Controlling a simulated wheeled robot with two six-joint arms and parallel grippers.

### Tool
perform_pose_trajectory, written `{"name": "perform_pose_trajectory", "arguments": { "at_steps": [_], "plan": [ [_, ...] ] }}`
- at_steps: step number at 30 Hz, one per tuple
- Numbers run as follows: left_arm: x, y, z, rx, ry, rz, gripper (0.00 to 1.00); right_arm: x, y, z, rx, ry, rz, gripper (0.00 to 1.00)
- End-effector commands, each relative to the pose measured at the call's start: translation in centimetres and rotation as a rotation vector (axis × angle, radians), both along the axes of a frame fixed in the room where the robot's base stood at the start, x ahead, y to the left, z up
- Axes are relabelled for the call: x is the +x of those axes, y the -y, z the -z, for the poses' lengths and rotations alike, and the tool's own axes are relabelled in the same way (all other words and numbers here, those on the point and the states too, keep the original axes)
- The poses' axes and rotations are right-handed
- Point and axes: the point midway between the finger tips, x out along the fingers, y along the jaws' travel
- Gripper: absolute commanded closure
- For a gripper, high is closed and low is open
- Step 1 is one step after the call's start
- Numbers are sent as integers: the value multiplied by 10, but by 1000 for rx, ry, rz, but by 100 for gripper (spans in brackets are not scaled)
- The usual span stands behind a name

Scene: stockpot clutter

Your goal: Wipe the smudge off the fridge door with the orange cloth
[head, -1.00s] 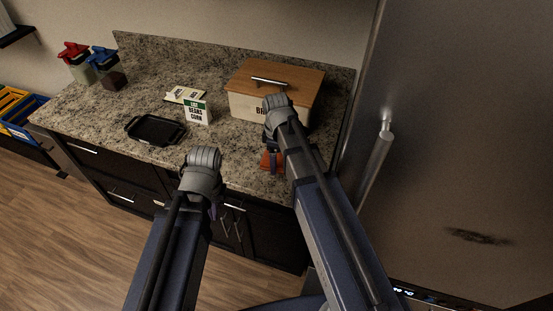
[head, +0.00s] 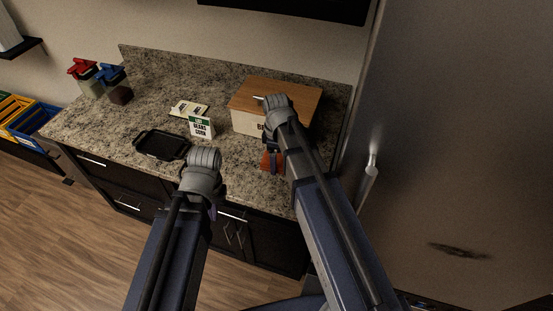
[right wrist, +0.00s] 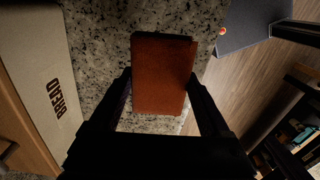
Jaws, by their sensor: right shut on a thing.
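The orange cloth (right wrist: 163,75) is a flat orange-brown rectangle between the fingers of my right gripper (right wrist: 161,95) in the right wrist view. My right gripper is shut on it, over the counter near its right end. In the head view the cloth (head: 272,160) shows partly below the right wrist, in front of the bread box. The smudge (head: 459,251) is a dark streak low on the grey fridge door (head: 470,150), to the right of my right arm. My left gripper is hidden behind its own wrist at the counter's front edge; its fingers cannot be made out.
The wooden-lidded bread box (head: 246,120) stands at the counter's back right. The fridge handle (head: 368,184) sticks out between my right arm and the smudge.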

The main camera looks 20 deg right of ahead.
Motion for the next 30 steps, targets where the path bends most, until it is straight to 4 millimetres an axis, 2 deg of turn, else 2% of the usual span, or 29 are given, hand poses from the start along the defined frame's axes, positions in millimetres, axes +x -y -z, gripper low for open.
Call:
{"name": "perform_pose_trajectory", "arguments": {
  "at_steps": [1,6,9,14,23,30],
  "plan": [
    [0,0,0,0,0,0,100,0,0,0,0,0,0,37],
    [0,0,0,0,0,0,100,0,0,0,0,0,0,56],
    [0,0,0,0,0,0,100,0,0,0,0,0,0,64],
    [0,0,9,0,0,0,100,0,0,9,0,0,0,64],
    [0,0,55,1,0,2,100,0,0,55,0,0,0,64],
    [0,0,54,1,0,2,100,0,0,54,0,0,0,64]
  ]
}}
